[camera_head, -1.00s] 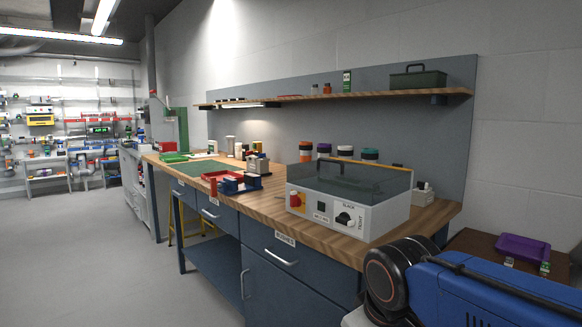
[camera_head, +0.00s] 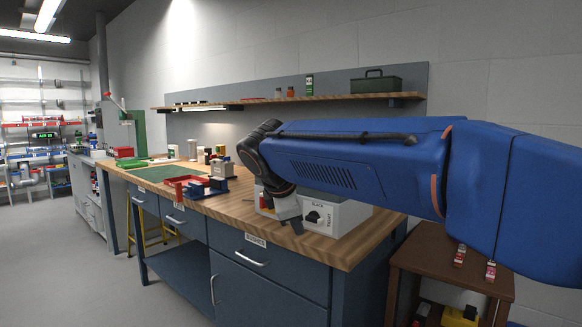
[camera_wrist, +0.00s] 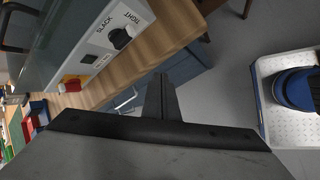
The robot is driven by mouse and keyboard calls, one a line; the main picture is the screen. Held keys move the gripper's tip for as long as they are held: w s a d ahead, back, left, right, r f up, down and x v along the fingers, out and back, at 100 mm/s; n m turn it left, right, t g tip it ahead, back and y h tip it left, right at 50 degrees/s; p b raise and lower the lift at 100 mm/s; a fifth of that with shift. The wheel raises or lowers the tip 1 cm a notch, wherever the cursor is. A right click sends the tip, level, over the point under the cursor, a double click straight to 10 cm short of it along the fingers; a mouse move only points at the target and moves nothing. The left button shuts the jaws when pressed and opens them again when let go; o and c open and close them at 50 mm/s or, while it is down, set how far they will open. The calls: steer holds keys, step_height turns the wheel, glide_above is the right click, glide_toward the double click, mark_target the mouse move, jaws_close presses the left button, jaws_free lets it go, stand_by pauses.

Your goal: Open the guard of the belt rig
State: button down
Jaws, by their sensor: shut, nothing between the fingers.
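The belt rig (camera_head: 345,215) is a pale grey box on the right end of the wooden bench, with a black SLACK/TIGHT knob on its front. My arm hides its top and most of its guard in the head view. In the wrist view the rig's front panel (camera_wrist: 100,45) shows at upper left, with the knob and a red knob on yellow. The clear guard (camera_wrist: 58,35) lies beyond it, with a dark handle at the corner. My gripper (camera_wrist: 161,82) is shut and empty, in front of the rig near the bench edge, apart from the guard.
The wooden bench (camera_head: 240,215) has red and blue fixtures (camera_head: 197,187) left of the rig. A shelf (camera_head: 300,100) with a green toolbox runs along the wall. A brown side table (camera_head: 450,262) stands at right. The floor at left is clear.

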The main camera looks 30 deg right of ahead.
steer(key=w+d+r+n+h, duration=0.1)
steer(key=w+r+n+h, duration=0.25)
steer(key=w+r, duration=0.5)
steer(key=w+d+r+n+h, duration=0.2)
steer(key=w+r+n, duration=0.3)
steer(key=w+r, duration=0.3)
steer(key=x, duration=1)
steer(key=shift+w+a+f, duration=0.2)
steer(key=shift+a+f, duration=0.1)
steer(key=shift+f, duration=0.05)
steer(key=shift+r, duration=0.15)
